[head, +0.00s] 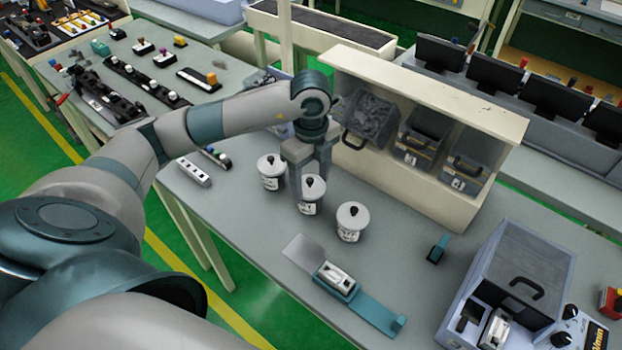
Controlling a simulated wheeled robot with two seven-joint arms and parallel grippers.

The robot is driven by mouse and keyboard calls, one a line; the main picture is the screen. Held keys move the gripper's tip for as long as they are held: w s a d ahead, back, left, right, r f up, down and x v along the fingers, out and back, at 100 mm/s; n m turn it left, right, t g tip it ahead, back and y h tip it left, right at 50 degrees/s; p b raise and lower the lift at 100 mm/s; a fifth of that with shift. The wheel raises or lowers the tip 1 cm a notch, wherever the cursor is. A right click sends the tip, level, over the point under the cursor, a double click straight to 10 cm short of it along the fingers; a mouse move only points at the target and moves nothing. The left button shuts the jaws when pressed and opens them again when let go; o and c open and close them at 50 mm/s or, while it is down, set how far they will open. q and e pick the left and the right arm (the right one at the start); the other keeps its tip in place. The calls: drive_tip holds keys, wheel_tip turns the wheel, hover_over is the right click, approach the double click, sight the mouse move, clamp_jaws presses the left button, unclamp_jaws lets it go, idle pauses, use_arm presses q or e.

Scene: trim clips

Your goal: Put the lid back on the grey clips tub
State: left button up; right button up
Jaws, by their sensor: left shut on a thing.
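Three small white tubs with white lids and black knobs are on the grey table: the left tub (270,183), the middle tub (309,208) and the right tub (348,235). Their labels are too small to read surely, so I cannot tell which is the grey clips tub. My left gripper (311,188) points down at the middle tub, its fingers on either side of that tub's lid (315,186), and is shut on the lid. The lid is over the tub's mouth; I cannot tell whether it is fully seated. My right gripper is out of view.
A cream shelf (430,190) with grey bins (370,117) stands behind the tubs. A blue fixture with a white part (337,280) lies in front. A grey box (520,270) stands at right, and a small pale block (193,172) at left.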

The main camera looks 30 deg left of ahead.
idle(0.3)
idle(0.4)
use_arm(q)
drive_tip(key=o, duration=1.7)
drive_tip(key=shift+c, duration=0.2)
drive_tip(key=shift+r+p, duration=2.15)
drive_tip(key=shift+r, duration=1.3)
clamp_jaws()
drive_tip(key=shift+f+b, duration=1.8)
drive_tip(key=shift+f, duration=0.45)
